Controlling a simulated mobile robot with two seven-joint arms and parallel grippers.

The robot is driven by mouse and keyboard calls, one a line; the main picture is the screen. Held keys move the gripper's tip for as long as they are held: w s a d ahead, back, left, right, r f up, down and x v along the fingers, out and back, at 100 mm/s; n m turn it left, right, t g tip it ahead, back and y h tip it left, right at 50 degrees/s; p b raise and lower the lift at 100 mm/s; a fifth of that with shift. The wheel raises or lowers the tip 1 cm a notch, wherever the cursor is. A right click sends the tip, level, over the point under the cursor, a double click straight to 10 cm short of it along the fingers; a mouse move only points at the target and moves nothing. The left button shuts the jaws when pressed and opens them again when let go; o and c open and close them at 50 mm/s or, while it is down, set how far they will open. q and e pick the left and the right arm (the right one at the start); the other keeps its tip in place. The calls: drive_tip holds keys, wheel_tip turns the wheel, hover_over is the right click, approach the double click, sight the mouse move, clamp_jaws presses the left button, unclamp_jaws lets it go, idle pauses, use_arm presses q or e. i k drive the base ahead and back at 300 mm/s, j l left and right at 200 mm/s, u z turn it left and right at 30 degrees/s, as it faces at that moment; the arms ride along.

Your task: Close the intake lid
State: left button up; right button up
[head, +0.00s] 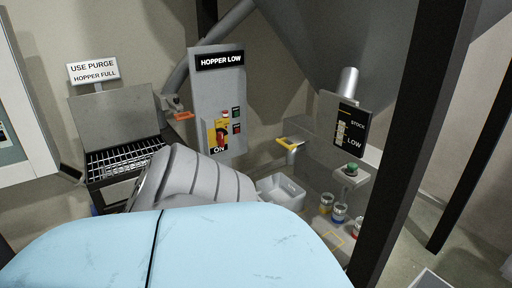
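The intake lid appears to be the flat grey panel (115,118) at the left of the head view. It stands raised, leaning back behind a dark-framed opening with a metal grate (122,157). The grate is uncovered on its left; a grey ribbed shape (205,182) hides part of its right side. A small bracket with an orange piece (183,116) is to the right of the panel. Neither of my grippers shows in the head view, so their state and distance from the lid are hidden.
A large pale blue surface (190,250) fills the front. A "HOPPER LOW" control panel (218,100) stands right of the lid. A white bin (281,192), several small cans (339,213) and a dark post (408,140) are at the right. A "USE PURGE" sign (93,71) stands behind the lid.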

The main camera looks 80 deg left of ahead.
sight(106, 119)
drive_tip(key=u, duration=3.45)
drive_tip(key=i+j+z, duration=0.1)
drive_tip(key=z, duration=0.3)
drive_tip(key=i+j+z, duration=0.15)
drive_tip(key=z, duration=0.25)
drive_tip(key=i+j+z, duration=0.1)
drive_tip(key=z, duration=0.3)
drive_tip(key=i+j+z, duration=0.15)
drive_tip(key=j, duration=0.2)
drive_tip(key=j+z, duration=0.15)
drive_tip(key=j, duration=0.25)
drive_tip(key=i+j+z, duration=0.15)
drive_tip(key=j, duration=0.25)
drive_tip(key=i+j, duration=0.1)
drive_tip(key=j, duration=0.45)
drive_tip(key=i+j+z, duration=0.1)
drive_tip(key=j, duration=0.4)
